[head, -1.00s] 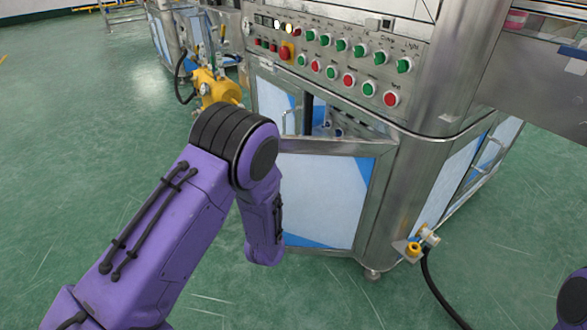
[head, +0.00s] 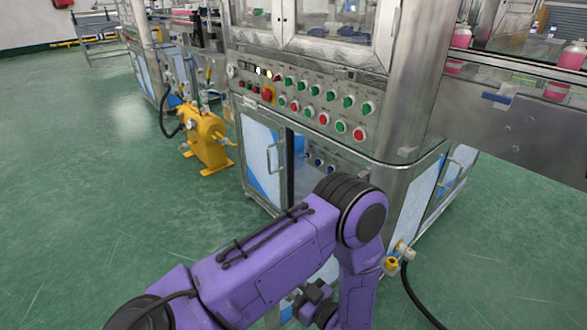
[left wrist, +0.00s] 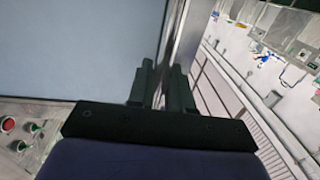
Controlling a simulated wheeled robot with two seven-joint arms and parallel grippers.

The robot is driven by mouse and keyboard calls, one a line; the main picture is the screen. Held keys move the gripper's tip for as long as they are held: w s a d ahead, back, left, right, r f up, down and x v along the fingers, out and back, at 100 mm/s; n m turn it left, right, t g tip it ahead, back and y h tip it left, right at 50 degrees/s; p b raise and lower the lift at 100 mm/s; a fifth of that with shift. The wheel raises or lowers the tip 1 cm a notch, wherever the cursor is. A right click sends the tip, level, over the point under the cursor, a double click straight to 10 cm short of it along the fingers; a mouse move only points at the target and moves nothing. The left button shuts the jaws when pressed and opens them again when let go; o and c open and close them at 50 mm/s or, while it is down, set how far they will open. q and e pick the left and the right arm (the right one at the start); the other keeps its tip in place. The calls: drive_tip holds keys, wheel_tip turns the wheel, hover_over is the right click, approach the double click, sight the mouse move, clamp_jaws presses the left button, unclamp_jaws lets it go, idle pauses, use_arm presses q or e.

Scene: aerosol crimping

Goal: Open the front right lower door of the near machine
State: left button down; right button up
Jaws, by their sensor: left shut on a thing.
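The near machine (head: 310,70) stands at centre right with a panel of red and green buttons. Below the panel, its front right lower opening (head: 318,160) shows a dark interior with small blue parts, so the door stands open. The door panel (left wrist: 80,50) fills the left of the left wrist view, pale with a metal edge frame. In the head view my arm hides most or all of it. My left gripper (head: 315,300) is shut on the door's edge; its dark fingers (left wrist: 163,85) sit either side of the metal frame. My right gripper is out of view.
The front left lower door (head: 262,155) with its vertical handle is shut. A yellow pump (head: 205,135) stands on the green floor to the left. A yellow fitting (head: 393,264) with a black hose is at the right corner.

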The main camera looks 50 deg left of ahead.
use_arm(q)
drive_tip(key=shift+d, duration=0.5)
drive_tip(key=c, duration=1.2)
unclamp_jaws()
drive_tip(key=shift+c, duration=0.2)
drive_tip(key=d, duration=1)
drive_tip(key=shift+w+d, duration=0.25)
